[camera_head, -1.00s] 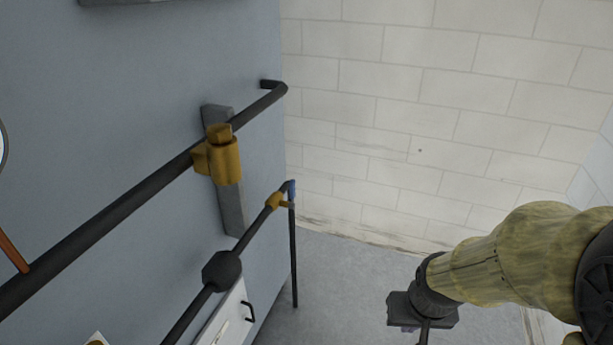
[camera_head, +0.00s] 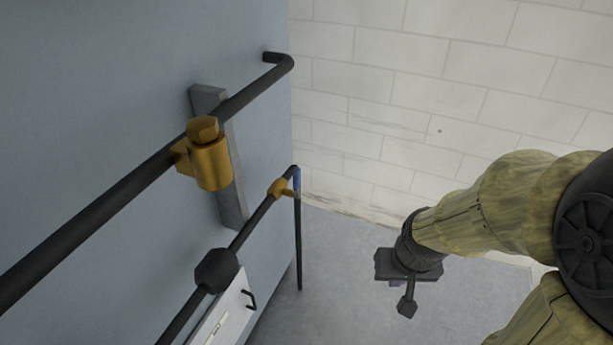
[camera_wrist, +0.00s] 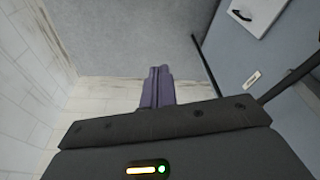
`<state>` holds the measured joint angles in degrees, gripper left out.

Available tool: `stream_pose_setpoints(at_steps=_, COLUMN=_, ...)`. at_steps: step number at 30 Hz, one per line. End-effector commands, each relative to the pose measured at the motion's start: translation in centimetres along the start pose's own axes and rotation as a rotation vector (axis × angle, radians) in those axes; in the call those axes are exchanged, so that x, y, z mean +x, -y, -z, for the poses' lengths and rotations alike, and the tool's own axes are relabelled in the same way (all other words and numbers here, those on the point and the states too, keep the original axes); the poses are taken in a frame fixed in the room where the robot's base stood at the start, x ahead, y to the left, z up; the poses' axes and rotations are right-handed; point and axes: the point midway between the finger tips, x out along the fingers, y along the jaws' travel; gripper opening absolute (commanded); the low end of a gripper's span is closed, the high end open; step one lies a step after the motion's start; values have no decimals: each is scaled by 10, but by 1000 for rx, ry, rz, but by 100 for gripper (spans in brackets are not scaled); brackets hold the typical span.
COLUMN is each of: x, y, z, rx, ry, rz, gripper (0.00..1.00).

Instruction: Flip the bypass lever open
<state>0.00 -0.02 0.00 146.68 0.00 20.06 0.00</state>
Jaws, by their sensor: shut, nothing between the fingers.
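A small brass valve (camera_head: 281,187) sits near the far end of the lower dark pipe. The blue piece is not clearly visible in the wrist view.
A larger brass fitting (camera_head: 208,160) is on the upper dark pipe (camera_head: 90,218), along the grey-blue cabinet (camera_head: 90,90). A thin dark upright (camera_head: 299,245) drops to the floor. A white box with a handle (camera_head: 226,318) is below. Open floor (camera_head: 335,270) lies between.

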Motion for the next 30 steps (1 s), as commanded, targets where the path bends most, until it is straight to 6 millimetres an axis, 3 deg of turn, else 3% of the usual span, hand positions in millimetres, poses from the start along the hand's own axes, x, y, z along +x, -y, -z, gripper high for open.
stream_pose_setpoints(at_steps=5, x=2, y=-1, z=6, rx=6, ry=-12, rz=-4, gripper=0)
stream_pose_setpoints(at_steps=8, x=9, y=-3, z=25, rx=25, ry=-48, rz=-13, gripper=0)
stream_pose_setpoints(at_steps=14, x=39, y=-2, z=106, rx=107, ry=-222, rz=15, gripper=0)
stream_pose_setpoints(at_steps=21, x=85, y=28, z=208, rx=253, ry=-437, rz=263, gripper=0)
stream_pose_setpoints(at_steps=25, x=105, y=51, z=249, rx=350, ry=-501, rz=477, gripper=0)
stream_pose_setpoints(at_steps=30, x=122, y=81, z=285, rx=490, ry=-515, rz=814, gripper=0)
